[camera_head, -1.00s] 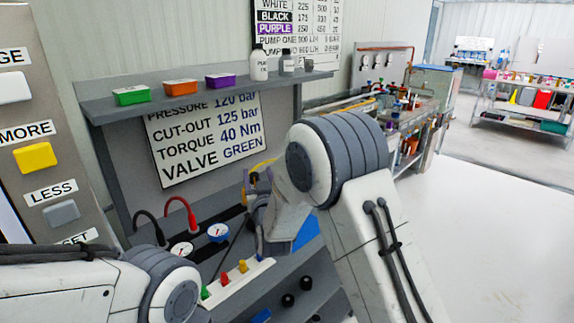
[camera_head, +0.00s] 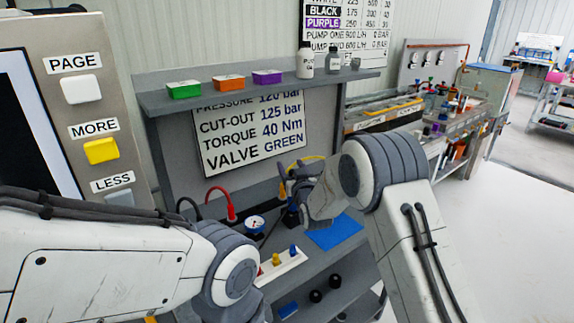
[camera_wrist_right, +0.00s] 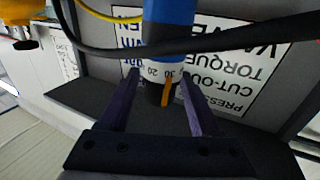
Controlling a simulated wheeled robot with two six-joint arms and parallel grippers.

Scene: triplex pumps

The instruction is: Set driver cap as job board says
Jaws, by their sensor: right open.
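The job board (camera_head: 250,130) is on the back panel and reads cut-out 125 bar, torque 40 Nm, valve green; its top line is partly covered by the shelf. In the right wrist view, the driver (camera_wrist_right: 168,28) has a blue body. My right gripper (camera_wrist_right: 155,108) is open, with one purple finger on each side of the cap and visible gaps. In the head view, my right gripper (camera_head: 290,188) is small and partly hidden by its arm. My left gripper is out of view.
A shelf (camera_head: 210,98) above the board holds green (camera_head: 184,90), orange (camera_head: 229,83) and purple (camera_head: 268,77) boxes. A blue mat (camera_head: 335,232) and a white strip with coloured pegs (camera_head: 281,263) lie on the bench. A black cable (camera_wrist_right: 205,48) crosses the driver.

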